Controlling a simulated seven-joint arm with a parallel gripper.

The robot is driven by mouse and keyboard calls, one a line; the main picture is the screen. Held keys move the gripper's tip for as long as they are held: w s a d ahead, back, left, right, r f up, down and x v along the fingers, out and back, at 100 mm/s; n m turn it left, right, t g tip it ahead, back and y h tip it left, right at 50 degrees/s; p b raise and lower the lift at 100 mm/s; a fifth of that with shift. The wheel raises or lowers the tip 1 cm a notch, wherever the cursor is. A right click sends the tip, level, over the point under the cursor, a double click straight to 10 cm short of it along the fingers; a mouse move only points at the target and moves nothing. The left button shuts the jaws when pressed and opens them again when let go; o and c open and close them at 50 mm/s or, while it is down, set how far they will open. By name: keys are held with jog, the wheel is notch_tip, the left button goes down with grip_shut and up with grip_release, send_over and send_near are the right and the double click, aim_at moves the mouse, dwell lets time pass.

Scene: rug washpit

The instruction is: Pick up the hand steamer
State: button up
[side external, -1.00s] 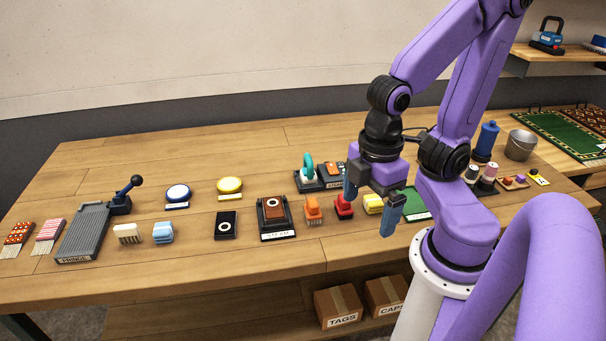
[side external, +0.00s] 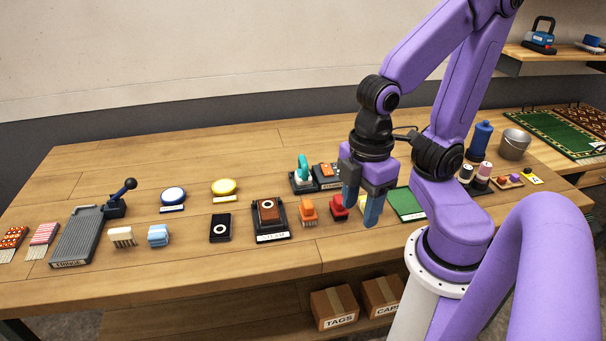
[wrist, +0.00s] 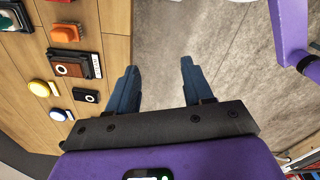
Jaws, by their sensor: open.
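A small device with a teal handle (side external: 303,170) stands on a dark base behind the middle of the bench; it looks most like the hand steamer, but I cannot be sure. In front of it is a dark stand with a brown block (side external: 268,211) and a label that seems to read STEAM; the stand also shows in the wrist view (wrist: 88,66). My gripper (side external: 362,213) is open and empty, pointing down, to the right of both. In the wrist view, only grey floor shows between its fingers (wrist: 158,75).
An orange brush (side external: 309,211) and a red item (side external: 339,208) lie between the stand and my gripper. A black block (side external: 220,229) lies left of the stand. A green pad (side external: 407,204) lies to the right. The back left of the bench (side external: 130,165) is clear.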

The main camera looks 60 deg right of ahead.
jog(key=w+r+n, duration=0.2)
jog(key=w+n, duration=0.1)
jog(key=w, duration=0.6)
jog(key=w+d+n+h, duration=0.1)
jog(key=w+d+n, duration=0.35)
jog(key=w, duration=0.65)
jog(key=n+g+h, duration=0.1)
jog(key=n+g, duration=0.1)
jog(key=n, duration=0.5)
send_near(303, 158)
jog(key=shift+m, duration=0.25)
jog(key=x, duration=0.6)
jog(key=shift+d, duration=0.2)
jog(key=shift+a+x, duration=0.1)
jog(key=shift+x, duration=1.2)
jog(key=shift+a+x, duration=0.15)
jog(key=shift+x, duration=1.2)
grip_shut()
